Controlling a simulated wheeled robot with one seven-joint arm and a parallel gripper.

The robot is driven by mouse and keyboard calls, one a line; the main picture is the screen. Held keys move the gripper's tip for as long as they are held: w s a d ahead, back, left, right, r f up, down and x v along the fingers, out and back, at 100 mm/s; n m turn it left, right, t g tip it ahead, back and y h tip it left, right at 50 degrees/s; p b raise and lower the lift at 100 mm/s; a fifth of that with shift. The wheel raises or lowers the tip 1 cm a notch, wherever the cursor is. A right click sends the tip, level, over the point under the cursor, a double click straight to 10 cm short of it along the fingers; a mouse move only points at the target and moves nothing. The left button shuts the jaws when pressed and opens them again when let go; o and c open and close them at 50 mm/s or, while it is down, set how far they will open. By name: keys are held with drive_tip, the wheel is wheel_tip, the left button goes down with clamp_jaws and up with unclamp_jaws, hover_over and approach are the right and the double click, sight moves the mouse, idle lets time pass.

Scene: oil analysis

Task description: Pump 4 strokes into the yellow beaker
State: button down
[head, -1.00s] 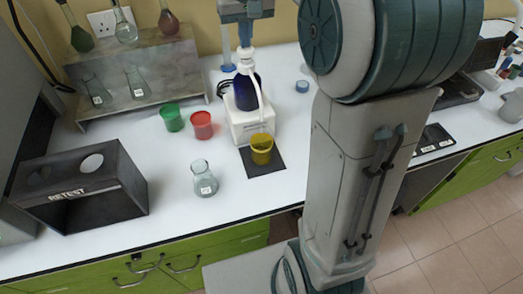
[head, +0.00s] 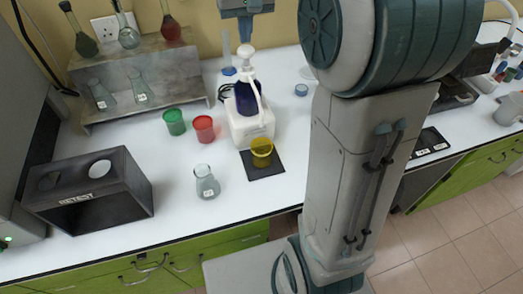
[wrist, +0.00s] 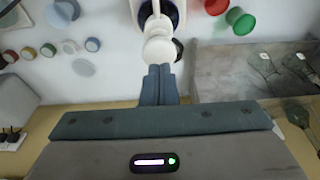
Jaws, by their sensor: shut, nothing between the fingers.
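The yellow beaker (head: 262,158) stands upright on a black mat (head: 265,172) in front of the white pump stand (head: 248,127). A dark blue bottle with a white pump head (head: 246,53) sits in the stand, its spout pointing toward the beaker. In the wrist view the pump head (wrist: 158,48) lies just beyond my fingertips. My gripper (head: 245,40) is shut and empty, above the pump head; contact is hard to judge. Its closed fingers also show in the wrist view (wrist: 158,72). The level in the beaker is unclear.
A green cup (head: 174,122) and a red cup (head: 204,129) stand left of the pump. A glass flask (head: 206,183) and a black RETEST box (head: 88,190) are nearer the front left. A metal rack (head: 140,70) with flasks stands behind.

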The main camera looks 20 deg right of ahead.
idle(0.5)
wheel_tip(320, 180, up, 6)
drive_tip(key=p, duration=0.5)
idle(0.5)
drive_tip(key=s+f, duration=0.5)
drive_tip(key=s, duration=0.7)
drive_tip(key=s+f+t, duration=0.1)
drive_tip(key=s+f, duration=0.5)
drive_tip(key=s, duration=0.5)
drive_tip(key=shift+s+t, duration=0.3)
drive_tip(key=shift+s, duration=0.1)
